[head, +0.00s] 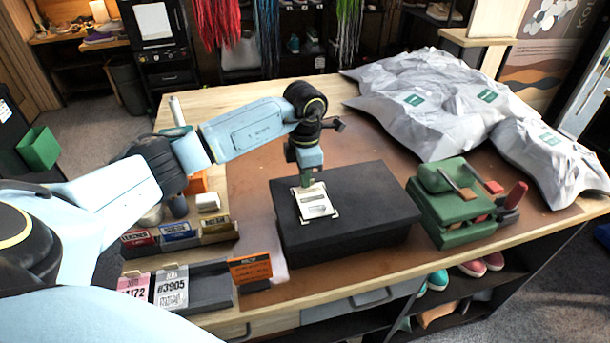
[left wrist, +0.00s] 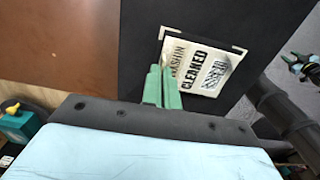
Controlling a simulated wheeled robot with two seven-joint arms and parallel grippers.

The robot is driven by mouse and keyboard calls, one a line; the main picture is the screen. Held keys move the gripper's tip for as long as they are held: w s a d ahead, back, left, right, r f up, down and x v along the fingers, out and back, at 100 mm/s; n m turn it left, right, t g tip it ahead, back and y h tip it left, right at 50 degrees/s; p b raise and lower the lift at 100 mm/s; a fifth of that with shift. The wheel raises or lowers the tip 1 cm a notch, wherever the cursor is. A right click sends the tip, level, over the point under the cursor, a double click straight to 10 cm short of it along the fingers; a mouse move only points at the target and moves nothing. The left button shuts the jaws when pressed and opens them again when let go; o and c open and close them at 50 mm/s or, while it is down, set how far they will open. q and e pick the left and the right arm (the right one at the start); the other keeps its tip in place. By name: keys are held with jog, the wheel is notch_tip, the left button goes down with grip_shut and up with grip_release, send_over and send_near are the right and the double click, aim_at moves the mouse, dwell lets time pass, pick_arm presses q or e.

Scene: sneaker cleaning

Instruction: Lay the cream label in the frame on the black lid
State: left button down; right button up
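The cream label (head: 316,203) lies flat at or just over the top of the black lid (head: 365,195), inside white corner marks of the frame (head: 335,214). In the left wrist view the label (left wrist: 203,68) shows printed text, "CLEANED" among it, and two of the frame's corner marks (left wrist: 240,53) show beside it. My left gripper (head: 307,183) points down at the label's far edge. Its green fingers (left wrist: 161,70) are close together with that edge between them. Whether the label fully touches the lid is unclear. My right gripper is not in view.
A green device with red handles (head: 455,203) stands right of the lid. Grey bags (head: 440,105) fill the back right. Brown mat (head: 250,180) is bare left of the lid.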

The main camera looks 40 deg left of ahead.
pick_arm(q)
jog(key=shift+f, duration=0.1)
dwell(0.7)
jog(key=c, duration=1.6)
grip_release()
notch_tip(320, 180, up, 13)
jog(key=b, duration=0.1)
jog(key=shift+r+b, duration=0.2)
jog(key=shift+b, duration=0.1)
